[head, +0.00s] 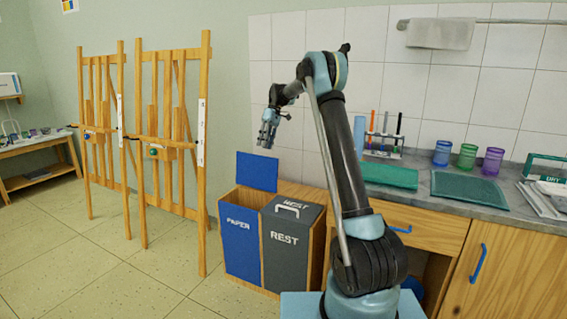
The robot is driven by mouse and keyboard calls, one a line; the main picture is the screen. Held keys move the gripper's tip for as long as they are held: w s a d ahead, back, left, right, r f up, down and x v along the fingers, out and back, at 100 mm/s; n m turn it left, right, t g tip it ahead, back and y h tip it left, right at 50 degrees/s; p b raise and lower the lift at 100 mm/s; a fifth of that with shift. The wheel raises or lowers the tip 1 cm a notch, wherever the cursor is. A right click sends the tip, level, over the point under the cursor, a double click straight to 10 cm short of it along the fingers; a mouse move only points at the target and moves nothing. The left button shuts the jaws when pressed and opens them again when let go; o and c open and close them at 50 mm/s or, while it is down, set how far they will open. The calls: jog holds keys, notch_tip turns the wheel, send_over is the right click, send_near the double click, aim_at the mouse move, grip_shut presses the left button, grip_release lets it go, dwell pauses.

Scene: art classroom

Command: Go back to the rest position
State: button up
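My gripper (267,136) hangs at the end of my raised arm, left of the arm's upper joint. It points down and is high above the blue paper bin and its raised lid. The gripper is small in the head view, and I cannot tell whether its fingers are open or shut. No held object shows at the fingertips.
The blue PAPER bin (240,238) has its lid (257,171) up; the grey REST bin (285,245) beside it is closed. Wooden easels (205,150) stand left. The counter (420,203) at right holds mats, cups (443,153) and a tool rack. The left floor is clear.

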jog(key=s+d+r+m+t, duration=0.1)
jog(key=s+d+r+m, duration=0.1)
jog(key=s+d, duration=0.55)
jog(key=s+d+r+m+t+h, duration=0.1)
jog(key=s+d+r+m+t, duration=0.2)
jog(key=s, duration=0.8)
jog(key=s+d+r+m, duration=0.1)
jog(key=s+d+r, duration=0.1)
jog(key=s+d, duration=0.65)
jog(key=s+d+f+m+t+h, duration=0.1)
jog(key=s+d+f, duration=0.3)
jog(key=s+f, duration=0.5)
jog(key=s+d+f+m+t+h, duration=0.1)
jog(key=s+d+f+m, duration=0.3)
jog(key=s+f, duration=0.6)
jog(key=s+t, duration=0.1)
jog(key=s, duration=0.6)
jog(key=shift+d, duration=0.3)
jog(key=shift+w+f, duration=0.2)
jog(key=shift+w, duration=0.2)
